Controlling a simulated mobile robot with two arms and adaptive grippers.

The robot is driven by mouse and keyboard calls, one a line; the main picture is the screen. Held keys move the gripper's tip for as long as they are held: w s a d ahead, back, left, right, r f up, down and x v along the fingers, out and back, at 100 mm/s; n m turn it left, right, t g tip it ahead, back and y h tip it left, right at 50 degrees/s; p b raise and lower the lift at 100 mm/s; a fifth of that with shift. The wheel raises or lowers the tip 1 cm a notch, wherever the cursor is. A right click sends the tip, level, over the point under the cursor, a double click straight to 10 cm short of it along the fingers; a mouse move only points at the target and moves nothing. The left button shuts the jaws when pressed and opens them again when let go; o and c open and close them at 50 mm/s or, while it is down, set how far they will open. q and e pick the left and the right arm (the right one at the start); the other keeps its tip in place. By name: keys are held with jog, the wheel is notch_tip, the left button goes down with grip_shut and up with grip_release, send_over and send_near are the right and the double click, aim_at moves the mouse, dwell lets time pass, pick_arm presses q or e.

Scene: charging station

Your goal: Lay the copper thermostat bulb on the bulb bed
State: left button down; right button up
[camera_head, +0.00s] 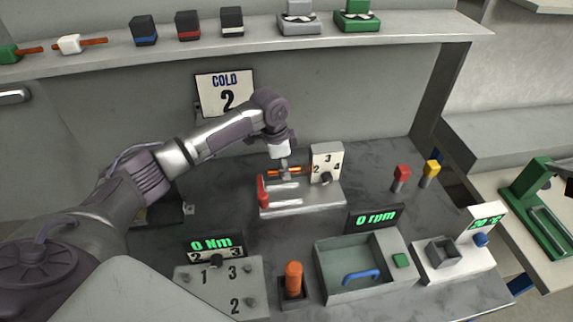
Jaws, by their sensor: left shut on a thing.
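My left gripper (284,167) reaches in from the left and points down over a grey fixture. It is shut on the copper thermostat bulb (291,171), a short orange-copper rod lying roughly level across the fingertips. The grey fixture (315,202) looks like the bulb bed; it has pale raised bars, a red lever (262,193) at its left and an upright dial plate (327,158) marked 2, 3, 4 behind. The bulb appears just above the bars; I cannot tell if it touches. The fingers hide part of it. My right gripper is not in view.
A grey tray with a blue handle (362,276), a numbered panel (217,285) and an orange knob (293,278) stand in front. A shelf (370,43) with several parts runs above. A COLD 2 sign (225,92) hangs behind.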

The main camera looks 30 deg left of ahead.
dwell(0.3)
pick_arm(q)
jog(key=shift+r, duration=0.1)
jog(key=shift+p, duration=0.65)
jog(key=b, duration=0.1)
send_over(285, 194)
jog(key=shift+s+a+f, duration=0.1)
jog(key=shift+a+f, duration=0.05)
jog(key=shift+f, duration=1.95)
jog(key=shift+f+b, duration=1.2)
jog(key=shift+f, duration=1.15)
jog(key=shift+s, duration=0.1)
jog(key=c, duration=0.7)
grip_release()
jog(key=shift+f, duration=0.1)
jog(key=shift+c, duration=0.2)
